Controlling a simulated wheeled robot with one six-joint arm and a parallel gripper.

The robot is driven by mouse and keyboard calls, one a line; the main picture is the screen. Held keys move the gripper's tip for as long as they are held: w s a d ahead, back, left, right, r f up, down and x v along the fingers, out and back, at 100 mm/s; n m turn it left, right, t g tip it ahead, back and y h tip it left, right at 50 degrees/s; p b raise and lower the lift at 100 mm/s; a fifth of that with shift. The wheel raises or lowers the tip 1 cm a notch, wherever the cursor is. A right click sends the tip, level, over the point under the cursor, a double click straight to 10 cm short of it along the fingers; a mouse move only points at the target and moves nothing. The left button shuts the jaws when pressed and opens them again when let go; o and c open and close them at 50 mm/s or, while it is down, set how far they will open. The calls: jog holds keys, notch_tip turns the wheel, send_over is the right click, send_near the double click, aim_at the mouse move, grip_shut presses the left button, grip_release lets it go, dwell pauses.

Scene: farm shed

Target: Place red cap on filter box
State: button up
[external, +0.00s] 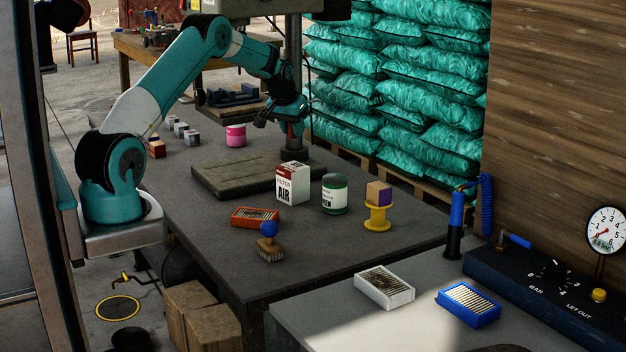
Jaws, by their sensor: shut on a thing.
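The filter box (285,187) is a white and red carton marked "AIR FILTER". It stands upright on the dark table, at the front edge of a dark slab.
An orange filter (255,216) and blue-knobbed brush (269,245) lie in front. A pink can (236,135) stands behind. A metal post (294,60) rises behind my gripper.

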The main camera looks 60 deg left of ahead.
aim_at(296, 165)
notch_tip(296, 165, down, 8)
jog(key=shift+f+p, duration=0.1)
jog(key=shift+p, duration=0.2)
jog(key=o, duration=1)
jog(key=shift+f, duration=0.1)
jog(key=shift+c, duration=0.2)
jog(key=shift+s+r, duration=0.1)
jog(key=shift+r, duration=0.45)
jog(key=b+v, duration=0.1)
jog(key=v, duration=1)
